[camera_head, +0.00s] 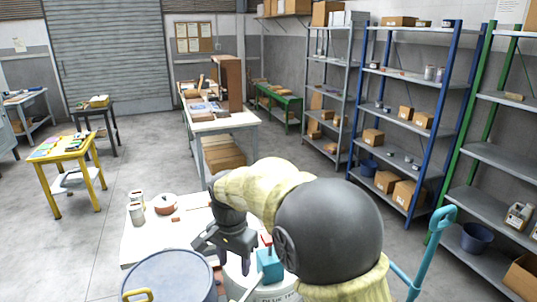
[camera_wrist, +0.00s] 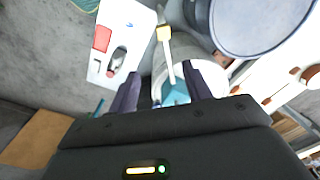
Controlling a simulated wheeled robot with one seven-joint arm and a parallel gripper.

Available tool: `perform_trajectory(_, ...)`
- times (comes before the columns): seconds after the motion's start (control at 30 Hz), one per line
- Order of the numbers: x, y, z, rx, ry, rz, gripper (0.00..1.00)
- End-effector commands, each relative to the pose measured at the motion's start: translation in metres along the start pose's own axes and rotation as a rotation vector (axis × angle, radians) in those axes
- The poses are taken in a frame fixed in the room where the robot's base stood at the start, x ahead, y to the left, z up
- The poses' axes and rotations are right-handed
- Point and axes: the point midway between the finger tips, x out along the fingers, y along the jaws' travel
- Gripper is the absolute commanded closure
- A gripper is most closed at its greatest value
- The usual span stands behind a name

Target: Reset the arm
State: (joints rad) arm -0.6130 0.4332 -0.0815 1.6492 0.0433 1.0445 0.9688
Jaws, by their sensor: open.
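My gripper (camera_head: 232,262) is open, its dark fingers pointing down over the work area at the front of the head view. In the wrist view my gripper (camera_wrist: 163,72) shows its two fingers spread apart. A teal block-like thing (camera_head: 268,265) sits at a white bucket (camera_head: 263,291) beside my gripper. In the wrist view the teal thing (camera_wrist: 176,93) shows between the fingers, with a pale rod and a yellow end (camera_wrist: 164,33) above it. I cannot tell whether it is the brush. No contact with the fingers is clear. My arm hides part of the bucket.
A large blue-grey drum (camera_head: 168,280) stands at the front left. A teal handle (camera_head: 432,240) rises at the right, near shelves (camera_head: 490,160). Open floor (camera_head: 120,180) lies left.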

Motion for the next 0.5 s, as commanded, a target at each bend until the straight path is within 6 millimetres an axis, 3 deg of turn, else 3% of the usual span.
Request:
perform_trajectory(0.23, 0.016, 0.099, -0.033, -0.12, 0.048, -0.044, 0.51)
perform_trajectory(0.5, 0.039, 0.214, -0.028, -0.295, 0.14, -0.062, 0.51)
